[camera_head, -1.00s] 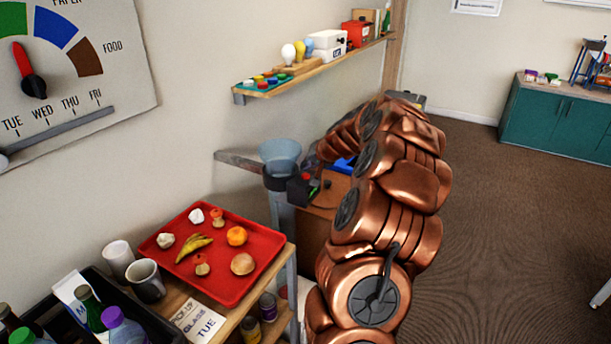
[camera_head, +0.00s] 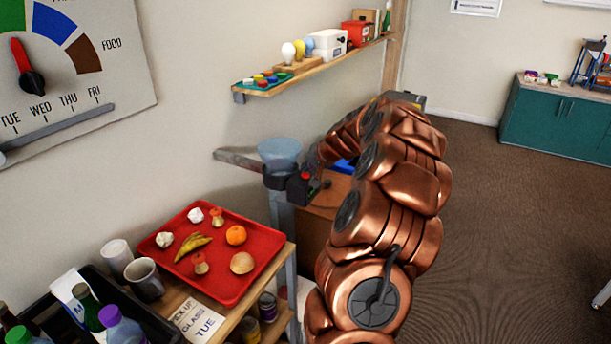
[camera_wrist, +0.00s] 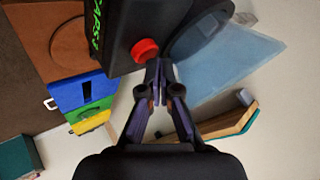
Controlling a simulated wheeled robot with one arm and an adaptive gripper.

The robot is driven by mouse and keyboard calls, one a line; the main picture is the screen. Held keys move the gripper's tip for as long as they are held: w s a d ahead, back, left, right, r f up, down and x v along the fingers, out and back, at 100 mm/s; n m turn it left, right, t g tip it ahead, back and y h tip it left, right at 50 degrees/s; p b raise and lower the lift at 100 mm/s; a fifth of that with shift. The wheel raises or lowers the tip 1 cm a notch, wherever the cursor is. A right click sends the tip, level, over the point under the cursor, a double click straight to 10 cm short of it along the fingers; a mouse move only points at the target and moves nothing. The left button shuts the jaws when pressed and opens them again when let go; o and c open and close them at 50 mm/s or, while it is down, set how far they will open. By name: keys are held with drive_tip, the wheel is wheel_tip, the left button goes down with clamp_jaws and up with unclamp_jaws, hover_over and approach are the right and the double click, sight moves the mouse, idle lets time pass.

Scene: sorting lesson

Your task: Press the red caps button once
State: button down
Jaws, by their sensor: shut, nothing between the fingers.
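The red caps button (camera_wrist: 145,50) sticks out of a black box (camera_wrist: 120,30) with green "CAPS" lettering in the wrist view. In the head view the red button (camera_head: 306,175) tops the black box (camera_head: 299,190) beside the blue funnel. My gripper (camera_wrist: 158,70) is shut and empty. Its fingertips lie right by the button's lower right edge in the wrist view. I cannot tell whether they touch it. In the head view my gripper is small and dark at the box's right side, partly hidden by my arm.
The translucent blue funnel (camera_wrist: 225,60) is close beside the box. A red tray (camera_head: 215,285) with food items stands front left. A wall shelf (camera_head: 325,68) runs above.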

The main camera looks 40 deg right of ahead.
sight(307, 174)
drive_tip(key=shift+f+b, duration=0.4)
drive_tip(key=shift+f, duration=0.05)
idle(0.8)
idle(0.3)
drive_tip(key=shift+r, duration=0.95)
drive_tip(key=shift+r+p, duration=1.1)
drive_tip(key=shift+r, duration=1.35)
